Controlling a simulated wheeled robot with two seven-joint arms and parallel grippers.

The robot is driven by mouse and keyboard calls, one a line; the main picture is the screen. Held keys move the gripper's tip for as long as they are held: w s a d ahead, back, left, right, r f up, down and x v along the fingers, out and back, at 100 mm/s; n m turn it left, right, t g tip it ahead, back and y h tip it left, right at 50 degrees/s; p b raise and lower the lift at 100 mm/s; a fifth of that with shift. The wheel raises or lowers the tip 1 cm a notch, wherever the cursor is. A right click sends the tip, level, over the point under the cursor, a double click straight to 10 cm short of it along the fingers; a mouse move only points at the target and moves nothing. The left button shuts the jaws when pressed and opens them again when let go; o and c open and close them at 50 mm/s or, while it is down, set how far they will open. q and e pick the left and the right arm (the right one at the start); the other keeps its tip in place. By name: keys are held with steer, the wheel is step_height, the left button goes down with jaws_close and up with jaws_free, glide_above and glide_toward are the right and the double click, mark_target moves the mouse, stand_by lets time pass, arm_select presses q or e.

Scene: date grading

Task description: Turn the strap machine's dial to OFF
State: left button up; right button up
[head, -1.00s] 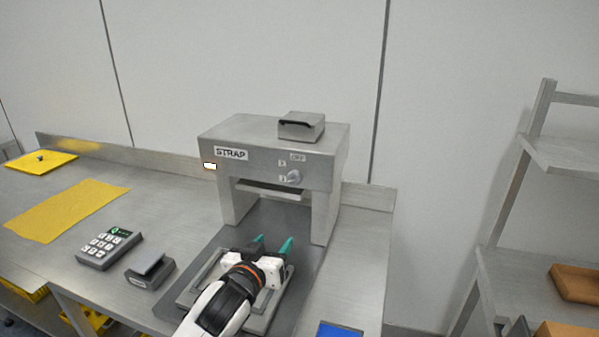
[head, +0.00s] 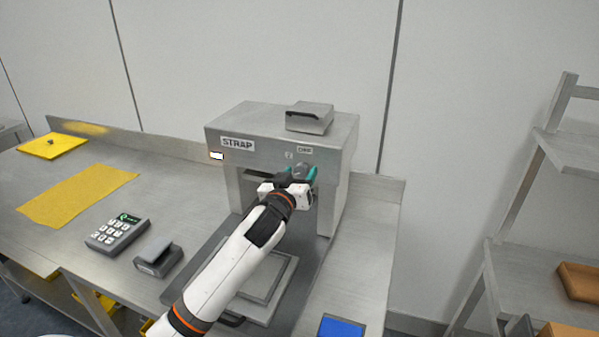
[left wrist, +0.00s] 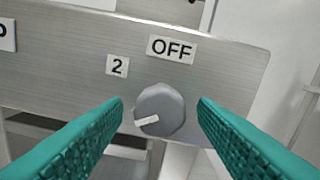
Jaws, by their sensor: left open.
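The strap machine (head: 222,130) is a grey metal arch on the bench, marked STRAP. Its dial (left wrist: 160,110) is a round grey knob on the front face, with a pale pointer mark at its lower left, away from the OFF label (left wrist: 172,49) above it and the 2 label (left wrist: 117,65) at upper left. My left gripper (head: 301,174) is open in front of the dial; in the left wrist view its teal fingers (left wrist: 162,118) stand either side of the knob, with a gap on each side. In the head view the gripper mostly covers the dial. My right gripper is not in view.
A grey box (head: 309,119) sits on top of the machine. A keypad device (head: 117,233) and a small grey unit (head: 158,257) stand left on the bench. A yellow mat (head: 78,194) lies farther left. A shelf rack (head: 540,200) stands at right.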

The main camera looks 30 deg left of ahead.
arm_select(q)
steer(key=shift+w, duration=0.2)
steer(key=shift+c, duration=0.5)
steer(key=c, duration=0.9)
